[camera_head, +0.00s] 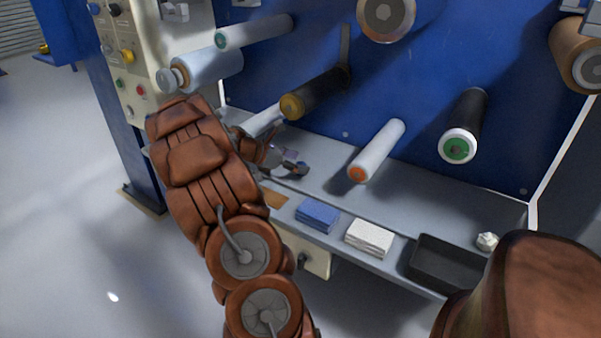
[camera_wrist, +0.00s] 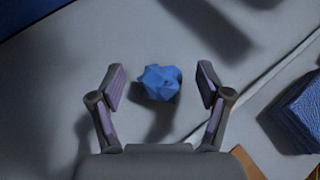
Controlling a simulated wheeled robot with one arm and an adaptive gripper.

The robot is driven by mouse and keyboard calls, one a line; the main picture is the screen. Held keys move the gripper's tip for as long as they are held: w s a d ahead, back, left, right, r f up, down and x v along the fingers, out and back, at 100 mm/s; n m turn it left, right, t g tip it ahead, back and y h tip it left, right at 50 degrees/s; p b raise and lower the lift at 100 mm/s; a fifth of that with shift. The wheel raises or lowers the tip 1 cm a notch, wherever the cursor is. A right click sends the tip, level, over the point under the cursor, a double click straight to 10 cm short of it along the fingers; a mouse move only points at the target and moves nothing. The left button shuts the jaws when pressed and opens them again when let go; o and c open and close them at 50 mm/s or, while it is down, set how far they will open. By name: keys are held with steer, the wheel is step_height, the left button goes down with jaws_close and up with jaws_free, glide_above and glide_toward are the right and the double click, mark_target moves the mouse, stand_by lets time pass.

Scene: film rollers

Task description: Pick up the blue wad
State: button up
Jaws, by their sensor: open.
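The blue wad (camera_wrist: 160,82) is a small crumpled lump. In the wrist view it lies on the grey shelf surface, between and slightly beyond the fingertips of my gripper (camera_wrist: 160,86). The gripper is open, with one finger on each side of the wad and a gap on both sides. In the head view my gripper (camera_head: 287,164) is low over the left part of the shelf (camera_head: 440,200). I cannot make out the wad in the head view, where my arm and gripper cover that area.
A folded blue cloth stack (camera_head: 318,214) lies right of the gripper, then a white stack (camera_head: 369,238), a black tray (camera_head: 447,262) and a white wad (camera_head: 487,241). Rollers, including a white one (camera_head: 377,151) and a black one (camera_head: 316,92), stick out above the shelf from the blue panel.

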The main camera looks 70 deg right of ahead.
steer(key=c, duration=0.9)
